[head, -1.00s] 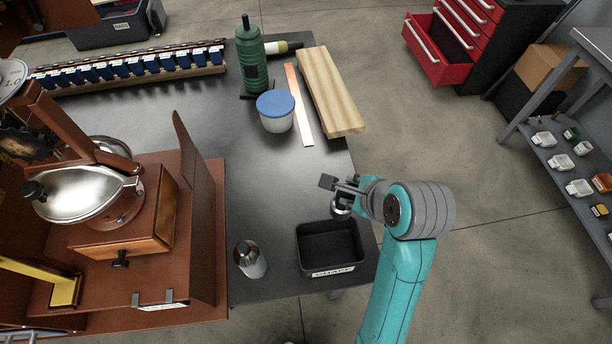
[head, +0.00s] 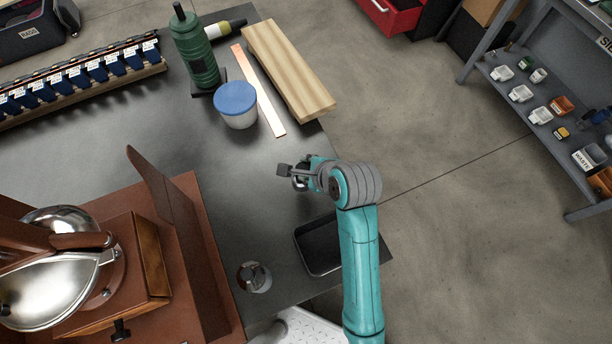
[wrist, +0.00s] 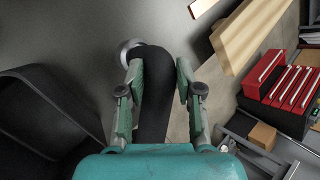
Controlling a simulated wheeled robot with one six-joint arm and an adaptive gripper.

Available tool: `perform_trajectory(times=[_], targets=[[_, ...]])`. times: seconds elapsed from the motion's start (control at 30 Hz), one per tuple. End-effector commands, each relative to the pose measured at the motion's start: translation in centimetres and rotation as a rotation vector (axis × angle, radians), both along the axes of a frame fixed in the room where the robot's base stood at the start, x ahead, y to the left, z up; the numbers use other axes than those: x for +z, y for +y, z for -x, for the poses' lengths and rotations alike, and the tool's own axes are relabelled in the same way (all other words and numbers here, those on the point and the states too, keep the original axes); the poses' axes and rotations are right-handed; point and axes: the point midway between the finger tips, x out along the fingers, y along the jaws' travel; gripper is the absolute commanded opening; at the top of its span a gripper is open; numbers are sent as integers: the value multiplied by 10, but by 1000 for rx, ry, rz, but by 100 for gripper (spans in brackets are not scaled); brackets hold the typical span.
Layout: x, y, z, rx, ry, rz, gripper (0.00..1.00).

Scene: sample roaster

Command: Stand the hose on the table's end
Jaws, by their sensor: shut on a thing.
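My gripper (head: 296,176) is over the dark table (head: 215,140) near its right edge, shut on a thick black hose. In the wrist view the hose (wrist: 155,85) lies between both fingers of my gripper (wrist: 157,98). A round silvery piece (wrist: 127,50) shows beside its far end; I cannot tell whether it belongs to the hose. In the head view the hose is mostly hidden by my gripper and arm. I cannot tell whether it touches the table.
A black bin (head: 303,245) is close below my gripper, partly behind my arm. A steel canister (head: 254,278) stands left of it. A wooden board (head: 290,70), copper strip (head: 262,95), blue-lidded tub (head: 237,105) and green bottle (head: 195,50) are farther back. Bare tabletop lies left of my gripper.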

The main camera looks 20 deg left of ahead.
Motion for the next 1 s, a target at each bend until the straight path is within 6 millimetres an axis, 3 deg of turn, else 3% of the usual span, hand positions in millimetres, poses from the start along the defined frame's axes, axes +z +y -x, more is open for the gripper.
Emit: perform_trajectory(times=[0.47,0.87,0.9,0.97,1.0], targets=[[-46,0,0,0,1,0,0],[-50,0,0,1,-1,0,0],[-50,0,0,1,-1,0,45],[-50,0,0,1,-1,0,60],[-50,0,0,1,-1,0,60]])
